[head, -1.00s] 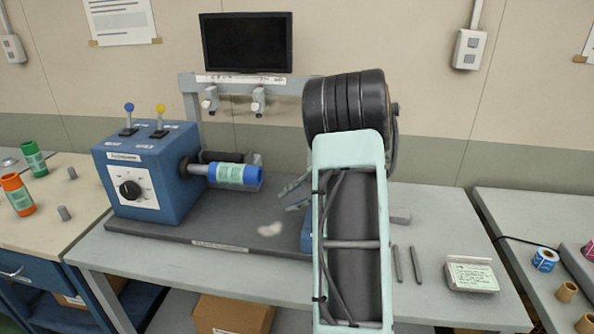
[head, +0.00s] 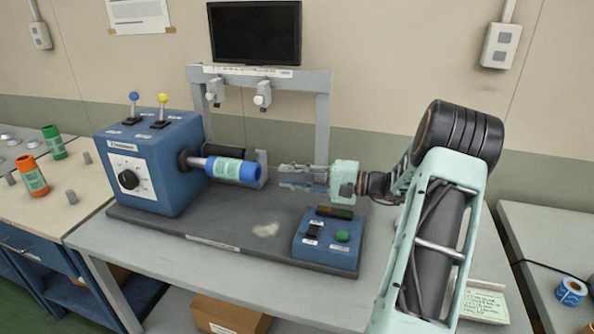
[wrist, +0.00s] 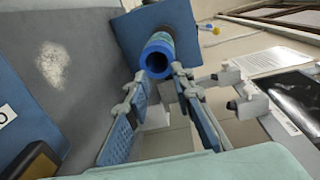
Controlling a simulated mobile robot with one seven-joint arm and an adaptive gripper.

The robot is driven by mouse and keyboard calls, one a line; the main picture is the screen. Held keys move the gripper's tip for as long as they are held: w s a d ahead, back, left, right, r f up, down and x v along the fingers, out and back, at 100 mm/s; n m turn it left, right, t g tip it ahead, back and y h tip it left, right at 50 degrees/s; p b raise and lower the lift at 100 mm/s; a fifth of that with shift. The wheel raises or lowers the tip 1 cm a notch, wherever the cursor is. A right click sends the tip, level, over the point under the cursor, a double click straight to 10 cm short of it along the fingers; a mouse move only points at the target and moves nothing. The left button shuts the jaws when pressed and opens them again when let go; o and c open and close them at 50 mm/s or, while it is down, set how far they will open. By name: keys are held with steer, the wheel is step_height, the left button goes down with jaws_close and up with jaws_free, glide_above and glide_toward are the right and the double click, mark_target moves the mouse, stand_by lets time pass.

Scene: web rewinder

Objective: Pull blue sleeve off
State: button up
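The blue sleeve (head: 238,170), with a pale green label band, sits around the horizontal shaft (head: 197,163) that sticks out of the blue machine box (head: 150,165). In the wrist view the sleeve's open blue end (wrist: 158,56) faces the camera, beyond the fingertips. My gripper (head: 281,176) is to the right of the sleeve's free end, roughly in line with it, with a gap between them. In the wrist view its two blue-padded fingers (wrist: 160,85) stand apart with nothing between them.
A blue control box (head: 328,240) with a green button stands on the dark base plate below my gripper. A grey frame (head: 322,115) with clamps stands behind the shaft. An orange roll (head: 32,175) and a green roll (head: 54,142) stand on the left table.

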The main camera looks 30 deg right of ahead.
mark_target(256, 164)
steer(key=shift+t+y, duration=0.3)
steer(key=shift+r+p+x, duration=0.2)
steer(key=shift+p+x, duration=0.05)
steer(key=shift+x, duration=1.4)
steer(key=shift+r+p+x, duration=0.2)
steer(key=shift+p+x, duration=0.1)
steer(key=shift+x, duration=1.35)
steer(key=shift+r+p+x, duration=0.2)
steer(key=shift+p+x, duration=0.05)
steer(key=shift+x, duration=1.4)
steer(key=shift+w+d, duration=0.1)
steer(key=shift+w, duration=0.1)
jaws_close()
steer(key=shift+r, duration=0.3)
steer(key=b+v, duration=0.2)
steer(key=v, duration=1.2)
